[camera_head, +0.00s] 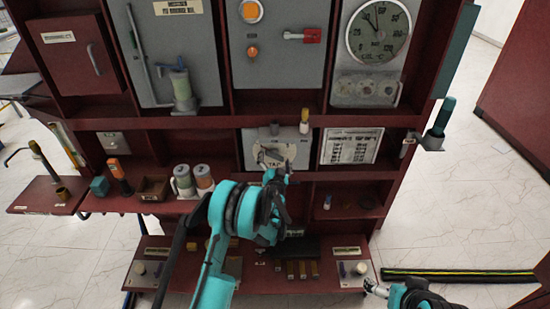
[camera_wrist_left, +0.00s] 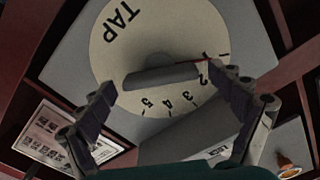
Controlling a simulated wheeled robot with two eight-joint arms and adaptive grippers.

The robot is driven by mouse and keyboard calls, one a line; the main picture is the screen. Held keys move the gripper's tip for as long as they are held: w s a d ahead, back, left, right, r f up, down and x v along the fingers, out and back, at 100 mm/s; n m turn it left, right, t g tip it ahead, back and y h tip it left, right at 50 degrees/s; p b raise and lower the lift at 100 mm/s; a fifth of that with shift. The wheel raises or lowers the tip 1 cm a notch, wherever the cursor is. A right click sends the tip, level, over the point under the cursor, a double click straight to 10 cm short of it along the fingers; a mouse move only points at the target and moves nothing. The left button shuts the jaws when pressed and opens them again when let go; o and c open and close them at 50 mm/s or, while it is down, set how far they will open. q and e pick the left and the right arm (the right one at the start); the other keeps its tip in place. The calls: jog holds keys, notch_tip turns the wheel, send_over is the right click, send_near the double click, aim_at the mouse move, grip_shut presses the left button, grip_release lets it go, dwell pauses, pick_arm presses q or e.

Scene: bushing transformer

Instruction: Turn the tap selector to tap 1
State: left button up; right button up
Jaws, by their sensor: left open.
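The tap selector is a cream dial marked TAP (camera_wrist_left: 120,45) on a grey panel, with tap numbers along its edge. Its dark grey bar knob (camera_wrist_left: 162,77) lies across the dial, and a thin red mark at its right end is near 1 and 2; the exact reading is hard to tell. In the head view the dial (camera_head: 268,155) is partly covered by my left gripper (camera_head: 277,172). In the left wrist view my left gripper (camera_wrist_left: 163,86) is open, its fingers on either side of the knob, apparently not gripping it. My right gripper (camera_head: 374,288) is at the lower right, away from the panel.
A printed chart (camera_head: 351,146) is right of the dial, and a yellow-topped handle (camera_head: 304,121) stands just above right. A red-handled switch (camera_head: 311,36) and a round gauge (camera_head: 378,33) are higher up. Jugs (camera_head: 183,181) sit on the left shelf.

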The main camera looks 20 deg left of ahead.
pick_arm(q)
jog(key=v, duration=0.7)
jog(key=shift+r, duration=0.1)
jog(key=s+a+r+n+g, duration=0.2)
jog(key=s+a+r+g, duration=0.1)
jog(key=s+r, duration=0.4)
jog(key=s+a+r+n+g, duration=0.2)
jog(key=s+r+g, duration=0.1)
jog(key=s+r, duration=0.4)
jog(key=s+d+f+g+h, duration=0.1)
jog(key=s+d, duration=0.2)
jog(key=s, duration=0.6)
jog(key=s+d+f+m+g+h, duration=0.1)
jog(key=s+d+f+g+h, duration=0.1)
jog(key=s, duration=0.6)
jog(key=s+d+f+g+h, duration=0.1)
jog(key=s+d+f+h, duration=0.1)
jog(key=s, duration=0.7)
jog(key=shift+s+d, duration=0.3)
jog(key=shift+d, duration=0.6)
